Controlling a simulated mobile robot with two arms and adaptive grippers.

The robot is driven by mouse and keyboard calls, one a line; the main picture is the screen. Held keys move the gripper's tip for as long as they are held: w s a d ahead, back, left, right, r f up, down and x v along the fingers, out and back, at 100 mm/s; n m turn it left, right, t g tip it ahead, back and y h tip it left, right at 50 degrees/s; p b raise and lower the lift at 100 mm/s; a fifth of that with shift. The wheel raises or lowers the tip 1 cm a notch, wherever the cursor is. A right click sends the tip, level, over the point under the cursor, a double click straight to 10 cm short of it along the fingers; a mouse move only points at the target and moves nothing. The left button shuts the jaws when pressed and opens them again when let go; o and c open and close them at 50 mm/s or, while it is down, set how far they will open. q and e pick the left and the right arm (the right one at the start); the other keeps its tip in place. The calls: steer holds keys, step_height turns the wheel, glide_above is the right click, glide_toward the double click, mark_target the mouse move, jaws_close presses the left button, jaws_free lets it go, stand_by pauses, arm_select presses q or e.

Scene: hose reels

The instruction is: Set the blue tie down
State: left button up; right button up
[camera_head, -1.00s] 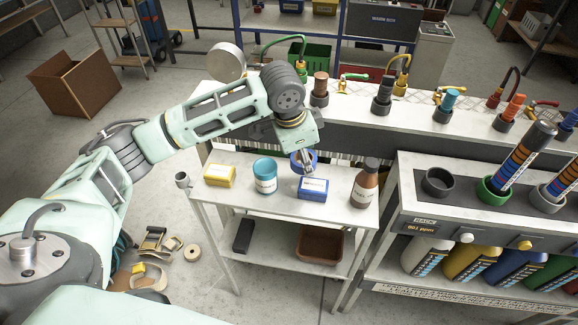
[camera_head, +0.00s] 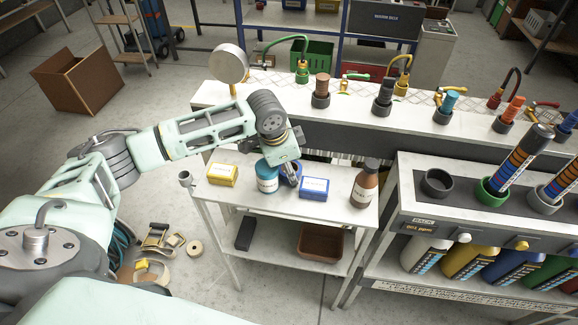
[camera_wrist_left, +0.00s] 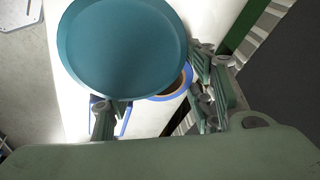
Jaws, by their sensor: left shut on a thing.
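My left gripper (camera_head: 289,165) is shut on the blue tie (camera_head: 291,179), a round blue roll. It is just above or at the small white table, between the teal tub and the blue box; I cannot tell whether the tie touches the table. In the left wrist view the tie (camera_wrist_left: 181,86) shows as a blue ring with a brown inner rim, near the gripper fingers (camera_wrist_left: 158,112). The tub's round lid (camera_wrist_left: 123,45) hides part of it. My right gripper is in no view.
The teal tub (camera_head: 267,181) stands very close left of the tie. The blue box (camera_head: 314,188) is close on its right. A yellow box (camera_head: 222,174) and a brown bottle (camera_head: 364,184) stand on the same white table (camera_head: 335,211). Hose fittings line the counter behind.

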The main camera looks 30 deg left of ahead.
arm_select(q)
steer(key=o, duration=1.1)
steer(key=shift+f, duration=0.1)
steer(key=shift+o, duration=0.2)
